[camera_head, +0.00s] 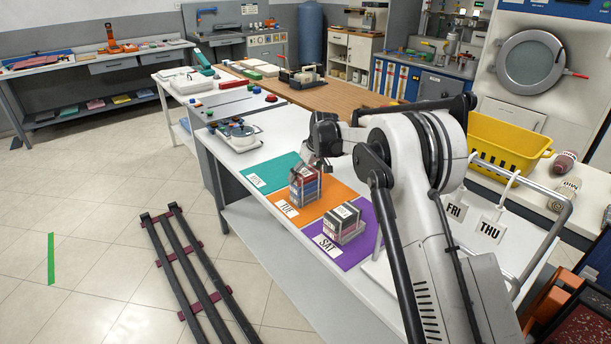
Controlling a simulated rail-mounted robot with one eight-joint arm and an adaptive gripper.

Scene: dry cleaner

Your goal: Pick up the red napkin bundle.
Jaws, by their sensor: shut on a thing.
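The red napkin bundle (302,174) is the upper part of a stack over the orange TUE mat (343,192). A blue bundle (305,190) is directly below it. My gripper (319,166) is at the upper right of the stack, shut on the red bundle. The fingertips are small and partly hidden. I cannot tell whether the red bundle still touches the blue one.
A second stack of dark and grey bundles (344,223) stands on the purple SAT mat (358,246). A teal mat (273,170) lies behind the orange one. A yellow basket (507,146) and a wire rack with FRI and THU tags (490,229) stand to the right.

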